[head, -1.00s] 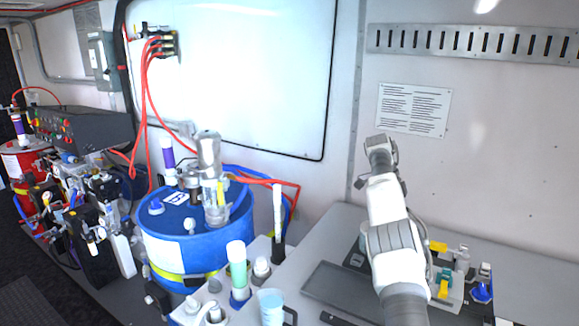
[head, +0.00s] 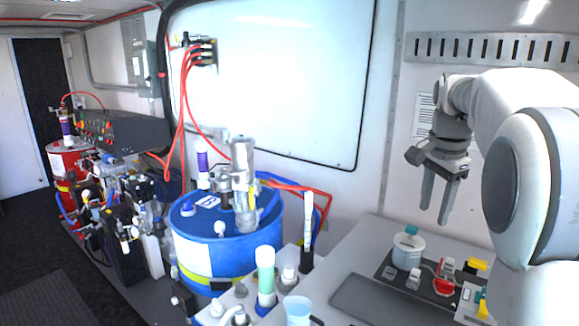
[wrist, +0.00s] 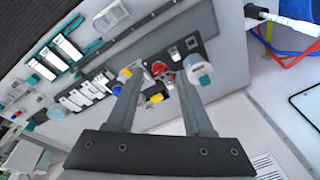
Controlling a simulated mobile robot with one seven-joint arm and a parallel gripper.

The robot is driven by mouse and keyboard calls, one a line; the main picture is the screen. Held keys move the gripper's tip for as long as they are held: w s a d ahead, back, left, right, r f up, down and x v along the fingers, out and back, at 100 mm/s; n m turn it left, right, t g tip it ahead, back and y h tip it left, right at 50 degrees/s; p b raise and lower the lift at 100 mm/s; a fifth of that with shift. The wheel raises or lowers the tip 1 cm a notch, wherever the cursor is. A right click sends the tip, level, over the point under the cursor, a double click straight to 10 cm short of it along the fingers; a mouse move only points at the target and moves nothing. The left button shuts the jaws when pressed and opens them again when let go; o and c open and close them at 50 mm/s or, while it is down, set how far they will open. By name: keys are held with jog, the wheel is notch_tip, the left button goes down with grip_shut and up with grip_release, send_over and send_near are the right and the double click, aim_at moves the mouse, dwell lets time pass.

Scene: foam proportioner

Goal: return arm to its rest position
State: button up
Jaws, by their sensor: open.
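My gripper (head: 438,212) hangs with its fingers pointing down over the light worktop at the right of the head view. Its two fingers are apart with nothing between them. My arm comes in from the right edge and hides part of the wall and worktop. In the wrist view my gripper (wrist: 158,65) is also open and empty, with the worktop and its parts well beyond the fingertips.
Below my gripper, a white pot (head: 408,252) and a dark tray of small parts (head: 425,283) sit on the worktop. A blue drum (head: 228,238) with pipework stands left, with red hoses (head: 185,100) above. A notice (head: 423,112) hangs on the wall behind.

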jog(key=s+a+f+n+t+y+b, duration=0.1)
jog(key=s+a+n, duration=0.35)
jog(key=s, duration=0.25)
jog(key=s+a+f+n+t+b, duration=0.1)
jog(key=s+a+n, duration=0.2)
jog(key=s+a, duration=0.3)
jog(key=s+a+f+n+t, duration=0.1)
jog(key=s+a+f+n, duration=0.3)
jog(key=s+f+n, duration=0.3)
jog(key=s+f, duration=0.1)
jog(key=s, duration=0.4)
jog(key=shift+s+a+f+t+b, duration=0.15)
jog(key=shift+f+t+b, duration=0.1)
jog(key=shift+t+b, duration=0.1)
